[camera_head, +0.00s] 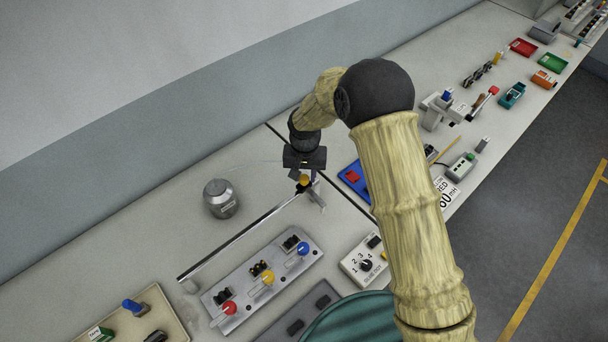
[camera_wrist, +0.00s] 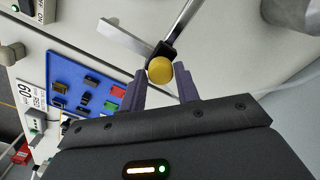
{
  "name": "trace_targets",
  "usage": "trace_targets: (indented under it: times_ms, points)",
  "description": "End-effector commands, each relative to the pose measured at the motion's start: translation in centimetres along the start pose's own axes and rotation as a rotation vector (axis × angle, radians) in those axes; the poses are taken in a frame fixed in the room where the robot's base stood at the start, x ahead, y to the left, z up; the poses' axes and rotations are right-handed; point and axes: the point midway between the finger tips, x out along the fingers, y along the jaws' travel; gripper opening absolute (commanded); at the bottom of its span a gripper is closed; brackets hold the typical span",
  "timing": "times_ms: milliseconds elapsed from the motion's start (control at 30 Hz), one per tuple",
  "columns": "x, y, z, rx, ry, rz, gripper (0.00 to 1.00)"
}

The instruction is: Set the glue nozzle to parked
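A yellow ball knob (camera_head: 304,179) sits on a dark mount at the upper right end of a long grey bar (camera_head: 240,232). I cannot tell for sure which part is the nozzle, and I see no readable parked mark. My gripper (camera_head: 304,174) is at the knob. In the wrist view, the knob (camera_wrist: 159,71) fills the space between my two finger tips (camera_wrist: 161,78), with both fingers close against its sides. A pale short bar (camera_wrist: 125,38) and the grey bar meet near the knob.
A grey metal jar (camera_head: 220,198) stands left of the bar. A panel (camera_head: 262,285) with red, yellow and blue knobs lies in front of it. The bench behind the bar is mostly clear.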

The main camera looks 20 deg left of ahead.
Motion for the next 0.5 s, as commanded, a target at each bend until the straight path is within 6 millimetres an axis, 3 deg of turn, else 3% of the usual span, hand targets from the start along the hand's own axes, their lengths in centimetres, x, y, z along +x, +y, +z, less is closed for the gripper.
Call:
trace_targets:
  times_ms: [100,500]
  points:
    - [-0.04,0.11,-0.05,0.003,0.0,0.001,0.49]
    - [-0.64,0.0,0.02,0.002,-0.001,-0.001,0.49]
